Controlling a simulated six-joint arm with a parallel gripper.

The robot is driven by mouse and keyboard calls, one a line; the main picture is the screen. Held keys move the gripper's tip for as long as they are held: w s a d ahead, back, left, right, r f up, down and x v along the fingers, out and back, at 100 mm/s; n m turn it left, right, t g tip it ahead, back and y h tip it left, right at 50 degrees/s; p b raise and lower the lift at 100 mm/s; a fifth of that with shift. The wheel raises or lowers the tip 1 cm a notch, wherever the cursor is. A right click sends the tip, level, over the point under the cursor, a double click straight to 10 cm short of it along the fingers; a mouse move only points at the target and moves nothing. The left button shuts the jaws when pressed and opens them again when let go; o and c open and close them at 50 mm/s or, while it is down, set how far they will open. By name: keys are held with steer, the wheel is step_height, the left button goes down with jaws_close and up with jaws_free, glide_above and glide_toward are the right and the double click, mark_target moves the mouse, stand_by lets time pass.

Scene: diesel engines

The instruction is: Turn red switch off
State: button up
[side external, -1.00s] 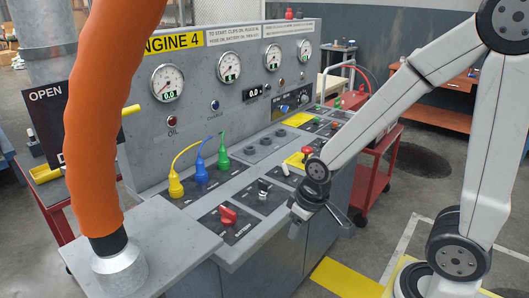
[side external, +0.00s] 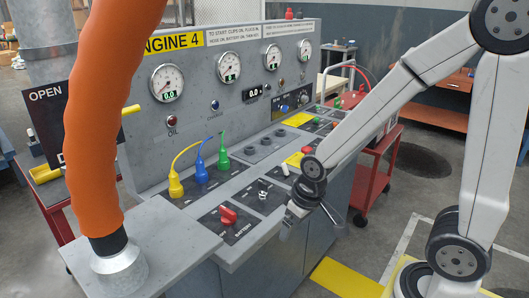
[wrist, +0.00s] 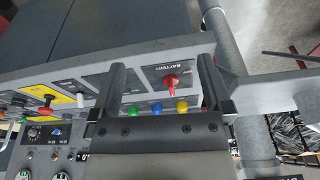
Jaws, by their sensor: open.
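The red switch (side external: 228,215) is a rotary handle on a dark plate near the front edge of the grey console, left of my gripper. In the wrist view the red switch (wrist: 172,81) sits on the plate marked BATTERY and appears between my fingers, apart from them. My gripper (side external: 286,228) hangs at the console's front edge, to the right of the switch; its fingertips are small in this view. In the wrist view my gripper (wrist: 163,66) is open and empty.
Yellow (side external: 175,186), blue (side external: 201,173) and green (side external: 222,160) cable plugs stand behind. Another red knob (side external: 307,150) is on a yellow plate. An orange hose (side external: 97,130) rises at left.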

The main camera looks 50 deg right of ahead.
steer(key=w+m+g, duration=0.1)
steer(key=w+m, duration=0.7)
steer(key=w, duration=0.5)
steer(key=m+g, duration=0.1)
steer(key=m, duration=0.7)
glide_above(227, 209)
steer(key=s, duration=0.1)
steer(key=shift+s+f, duration=0.2)
steer(key=shift+f, duration=0.3)
steer(key=shift+w+f+m+g, duration=0.15)
steer(key=shift+w+m+g, duration=0.15)
steer(key=shift+w+m, duration=0.35)
steer(key=shift+f, duration=0.1)
steer(key=shift+f, duration=3.8)
steer(key=c, duration=0.9)
